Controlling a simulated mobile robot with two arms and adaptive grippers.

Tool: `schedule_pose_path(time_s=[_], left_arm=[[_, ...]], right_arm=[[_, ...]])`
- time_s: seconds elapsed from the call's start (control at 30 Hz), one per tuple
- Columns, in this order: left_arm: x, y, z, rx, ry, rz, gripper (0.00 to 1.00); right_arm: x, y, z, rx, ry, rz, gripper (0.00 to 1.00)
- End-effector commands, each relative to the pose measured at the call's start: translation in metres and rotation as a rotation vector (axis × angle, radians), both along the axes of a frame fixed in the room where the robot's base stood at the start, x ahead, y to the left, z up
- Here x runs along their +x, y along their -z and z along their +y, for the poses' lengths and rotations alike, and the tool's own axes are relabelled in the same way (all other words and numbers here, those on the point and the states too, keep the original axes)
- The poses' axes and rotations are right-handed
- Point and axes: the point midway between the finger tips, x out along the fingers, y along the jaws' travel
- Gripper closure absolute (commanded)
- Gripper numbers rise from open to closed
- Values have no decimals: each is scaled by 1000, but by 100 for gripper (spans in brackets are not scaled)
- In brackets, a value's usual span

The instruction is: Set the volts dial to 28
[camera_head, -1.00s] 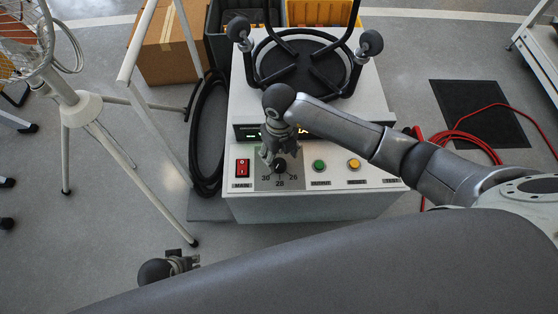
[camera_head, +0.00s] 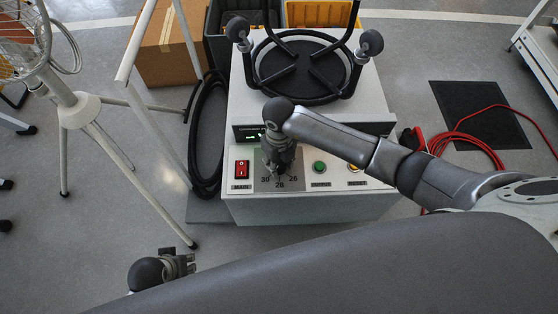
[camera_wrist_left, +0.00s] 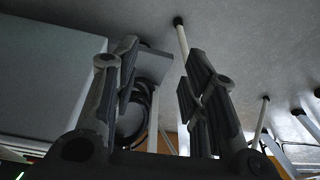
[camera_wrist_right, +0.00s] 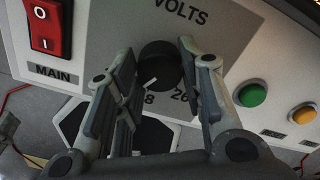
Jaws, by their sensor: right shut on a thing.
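The black volts dial (camera_wrist_right: 158,66) sits on a grey plate (camera_wrist_right: 215,20) marked VOLTS, with a white pointer line. In the right wrist view the line points down and to the left, close to the partly hidden 28 mark. The plate's 30, 28 and 26 marks show in the head view, where my gripper hides the dial. My right gripper (camera_wrist_right: 158,88) is shut on the dial, one finger on each side; it shows in the head view (camera_head: 278,168) over the panel. My left gripper (camera_head: 190,265) is open and empty, low at the left, away from the box; its fingers show in the left wrist view (camera_wrist_left: 160,90).
The same panel has a red MAIN switch (camera_head: 242,169), a green button (camera_head: 320,167) and a yellow button (camera_wrist_right: 303,115). A white stand (camera_head: 82,112) is at the left. A black coiled hose (camera_head: 205,135) lies beside the box. Red cable (camera_head: 465,140) lies on the right.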

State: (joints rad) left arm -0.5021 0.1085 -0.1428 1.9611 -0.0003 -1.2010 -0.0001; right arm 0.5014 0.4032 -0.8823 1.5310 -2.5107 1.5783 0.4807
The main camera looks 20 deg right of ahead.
Motion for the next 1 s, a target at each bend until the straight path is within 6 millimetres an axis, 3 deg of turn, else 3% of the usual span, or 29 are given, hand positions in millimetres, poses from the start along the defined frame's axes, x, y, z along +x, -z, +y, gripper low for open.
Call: schedule_pose_path(time_s=[0.37,1.0], left_arm=[[0,1,0,0,0,2,60],[0,-27,1,-1,-6,-8,60]], right_arm=[[1,0,-1,-1,-54,-1,88],[1,0,-1,-2,-446,-2,88]])
